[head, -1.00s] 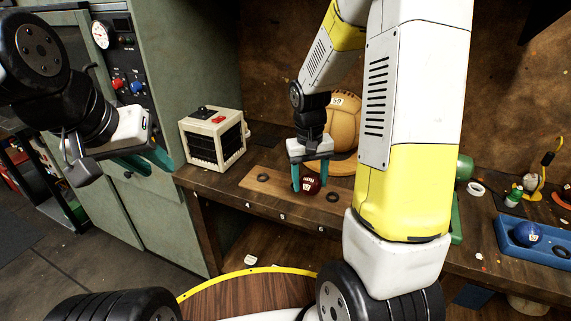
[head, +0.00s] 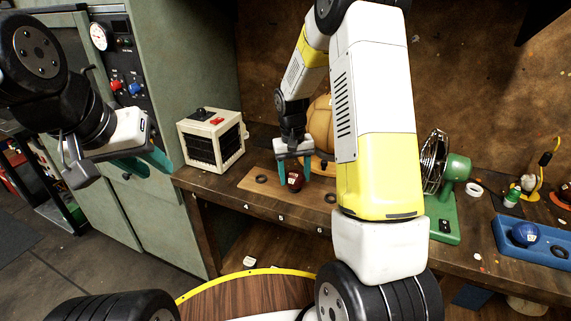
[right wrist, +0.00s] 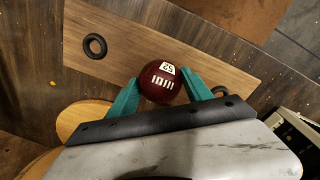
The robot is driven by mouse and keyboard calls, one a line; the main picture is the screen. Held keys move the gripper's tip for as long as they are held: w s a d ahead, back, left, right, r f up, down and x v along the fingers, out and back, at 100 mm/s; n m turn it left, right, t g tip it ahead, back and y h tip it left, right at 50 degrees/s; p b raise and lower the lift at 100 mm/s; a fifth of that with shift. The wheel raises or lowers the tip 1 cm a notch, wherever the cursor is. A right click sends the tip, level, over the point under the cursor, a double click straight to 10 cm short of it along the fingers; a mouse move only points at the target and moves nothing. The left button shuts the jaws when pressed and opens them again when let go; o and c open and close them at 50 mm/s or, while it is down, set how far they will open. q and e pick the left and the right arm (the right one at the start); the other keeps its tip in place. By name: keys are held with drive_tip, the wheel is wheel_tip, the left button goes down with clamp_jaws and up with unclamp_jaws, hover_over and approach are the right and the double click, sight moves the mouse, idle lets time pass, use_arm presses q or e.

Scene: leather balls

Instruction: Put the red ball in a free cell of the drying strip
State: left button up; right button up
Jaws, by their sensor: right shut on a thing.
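The dark red ball (head: 295,181) is between the teal fingers of my right gripper (head: 294,174), which is shut on it. The right wrist view shows the ball (right wrist: 160,82), with a white label, between the fingertips (right wrist: 162,86). The drying strip (head: 248,184) is a flat wooden board on the bench with dark rings as cells. The left ring (head: 261,179) and right ring (head: 331,197) look empty. The ball is over the middle between them and hides what is beneath; I cannot tell whether it touches. My left gripper (head: 148,170) is open and empty, away from the strip.
A cream box (head: 212,138) stands left of the strip. A large tan ball (head: 321,125) stands behind my right arm. To the right are a green fan (head: 447,180) and a blue tray (head: 510,246) holding a blue ball (head: 525,233). Number labels line the bench's front edge.

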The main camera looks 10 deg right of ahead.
sight(292, 172)
drive_tip(key=o, duration=1.5)
drive_tip(key=shift+f, duration=0.1)
wheel_tip(292, 172, up, 12)
drive_tip(key=s+r+t+y, duration=0.2)
drive_tip(key=s+r+t, duration=0.1)
drive_tip(key=s+r, duration=0.85)
drive_tip(key=s+t, duration=0.1)
drive_tip(key=s, duration=0.3)
drive_tip(key=s+a+t, duration=0.1)
drive_tip(key=s, duration=0.3)
drive_tip(key=s+a+r+t, duration=0.1)
drive_tip(key=s, duration=0.3)
drive_tip(key=shift+s+y, duration=0.25)
drive_tip(key=shift+y, duration=0.15)
